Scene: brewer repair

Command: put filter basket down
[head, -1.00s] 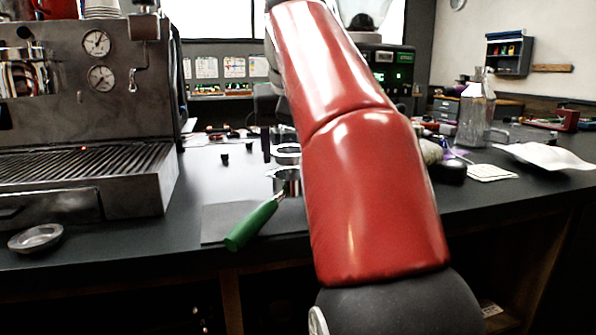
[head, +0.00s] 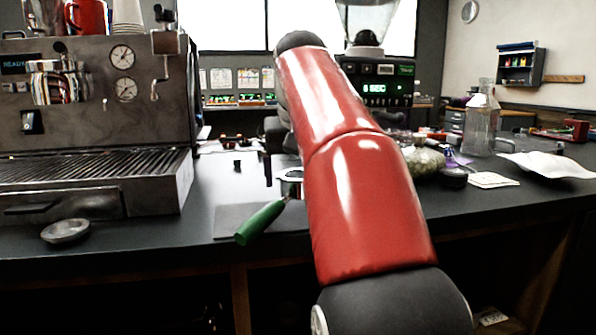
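The portafilter with a green handle (head: 261,222) lies on a dark mat (head: 232,215), its metal head (head: 290,185) partly behind my red arm. My gripper (head: 270,168) is mostly hidden behind the arm. One dark finger shows, pointing down just left of the portafilter head. A pale rim shows at the top of the head; I cannot tell whether it is the filter basket or the portafilter's own rim. Whether the fingers hold anything is hidden.
The espresso machine (head: 90,120) stands at left, with a shallow metal dish (head: 66,231) in front of it. A grinder (head: 378,85), a glass bottle (head: 481,120), a white cloth (head: 548,165) and a pale card (head: 493,180) are at the back and right.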

